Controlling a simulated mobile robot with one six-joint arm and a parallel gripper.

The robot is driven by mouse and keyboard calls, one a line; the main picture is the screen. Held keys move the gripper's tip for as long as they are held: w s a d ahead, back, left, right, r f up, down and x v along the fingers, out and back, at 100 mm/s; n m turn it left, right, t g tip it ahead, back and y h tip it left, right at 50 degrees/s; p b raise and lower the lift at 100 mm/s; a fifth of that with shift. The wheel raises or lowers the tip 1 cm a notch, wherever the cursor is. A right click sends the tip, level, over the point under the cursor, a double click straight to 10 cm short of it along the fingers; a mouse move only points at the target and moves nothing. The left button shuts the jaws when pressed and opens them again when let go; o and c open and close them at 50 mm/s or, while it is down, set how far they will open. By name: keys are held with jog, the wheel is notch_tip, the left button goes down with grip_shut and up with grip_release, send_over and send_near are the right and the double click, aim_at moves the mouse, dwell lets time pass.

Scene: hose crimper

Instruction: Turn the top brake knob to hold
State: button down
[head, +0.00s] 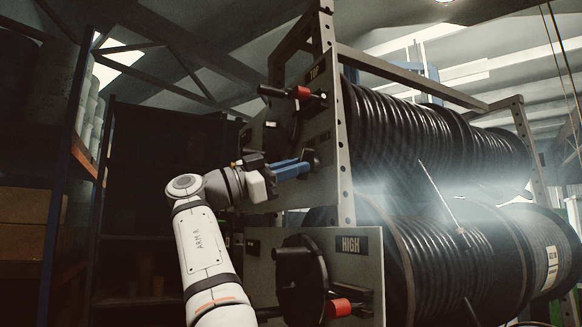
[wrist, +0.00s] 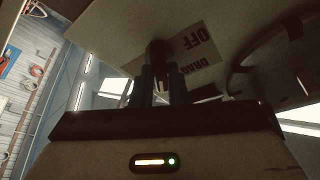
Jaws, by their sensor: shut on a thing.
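The dark brake knob (wrist: 158,48) stands out from the upper reel's grey panel (wrist: 115,30) in the wrist view. My gripper (wrist: 162,80) is shut on it, one finger to each side. The plate (wrist: 196,46) behind the knob reads OFF and DRAG, upside down; I see no HOLD word, and the knob's pointing is too dark to tell. In the head view my gripper's blue fingers (head: 293,169) reach the upper panel (head: 325,180), below the TOP label (head: 316,72). The knob itself is mostly hidden there.
Below are a dark handwheel (head: 300,280), a red-collared handle (head: 340,308) and a HIGH label (head: 351,244). Hose reels (head: 430,135) fill the rack's right side. Shelving (head: 60,190) stands at left.

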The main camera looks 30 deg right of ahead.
jog(key=shift+r, duration=0.15)
jog(key=c, duration=1.4)
grip_release()
jog(key=shift+d, duration=0.1)
jog(key=shift+c, duration=0.2)
jog(key=shift+f, duration=0.2)
jog(key=v, duration=0.8)
jog(key=shift+b, duration=0.3)
